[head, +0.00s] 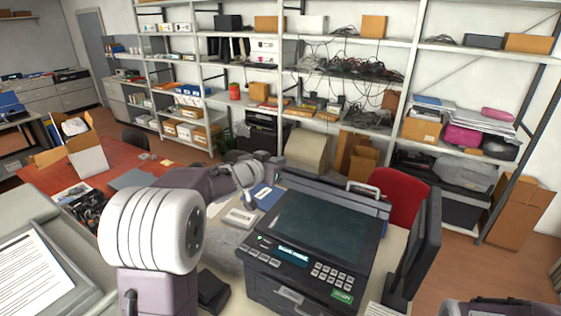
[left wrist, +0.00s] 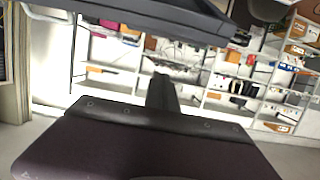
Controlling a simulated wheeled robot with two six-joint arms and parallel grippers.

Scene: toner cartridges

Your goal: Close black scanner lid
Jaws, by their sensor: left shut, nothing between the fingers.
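The black scanner (head: 310,292) stands on the desk in the middle of the head view, with its dark glass (head: 315,226) uncovered. Its black lid (head: 335,192) is open, seen nearly edge-on along the far side of the glass. My left arm reaches in from the left, and its gripper (head: 274,168) is at the lid's far left corner. In the left wrist view the shut, empty fingers (left wrist: 163,92) point ahead below a dark slab (left wrist: 150,15) that looks like the lid. I cannot tell whether they touch it.
A black monitor (head: 420,250) stands close at the scanner's right. A red chair (head: 398,195) and a pale metal handle (head: 364,186) are behind it. Small boxes (head: 240,218) lie left of the scanner. Shelves (head: 340,80) line the back wall.

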